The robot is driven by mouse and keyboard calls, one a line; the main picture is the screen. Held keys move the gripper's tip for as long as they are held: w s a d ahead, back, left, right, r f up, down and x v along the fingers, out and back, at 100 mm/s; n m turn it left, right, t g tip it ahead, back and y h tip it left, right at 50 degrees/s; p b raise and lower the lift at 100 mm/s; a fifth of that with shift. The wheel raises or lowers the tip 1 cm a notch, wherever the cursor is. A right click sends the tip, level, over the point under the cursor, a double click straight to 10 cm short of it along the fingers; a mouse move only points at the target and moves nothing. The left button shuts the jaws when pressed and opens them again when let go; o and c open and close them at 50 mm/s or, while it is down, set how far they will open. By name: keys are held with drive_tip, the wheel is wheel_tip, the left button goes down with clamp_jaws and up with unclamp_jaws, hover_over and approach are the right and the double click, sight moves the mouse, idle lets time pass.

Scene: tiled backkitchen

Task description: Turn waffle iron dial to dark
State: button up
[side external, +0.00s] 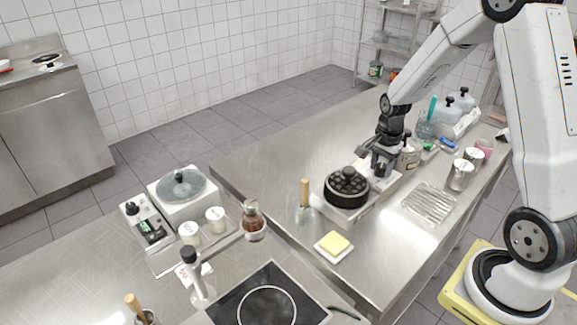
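The waffle iron (347,188) stands on the steel counter in the middle of the side external view. It has a round black body with dark raised lumps on top and a pale metal base reaching to the right and back. My gripper (379,166) is low beside the round body, on its right and far side, over the base. The fingers are small and dark here, and I cannot tell whether they are open or shut, or whether they touch anything. I cannot make out the dial or its setting; the gripper covers part of the base.
A wire rack (428,203) lies right of the waffle iron, with metal canisters (460,175) behind it. A wooden-handled tool in a glass (304,200) and a yellow block on a white dish (333,245) stand in front. The counter (275,165) is clear at left.

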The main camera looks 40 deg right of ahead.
sight(382, 165)
drive_tip(key=o, duration=0.4)
drive_tip(key=shift+o, duration=0.2)
drive_tip(key=shift+r, duration=3.9)
drive_tip(key=s+a+f+n+t, duration=0.1)
drive_tip(key=s+a+n, duration=0.2)
drive_tip(key=a+n, duration=0.5)
drive_tip(key=s+a+f+n+t, duration=0.1)
drive_tip(key=s+a+n, duration=0.3)
drive_tip(key=a+n, duration=0.5)
drive_tip(key=shift+s+a+f+n+t, duration=0.15)
drive_tip(key=shift+s+a+n+t, duration=0.1)
drive_tip(key=shift+s+n+t, duration=0.05)
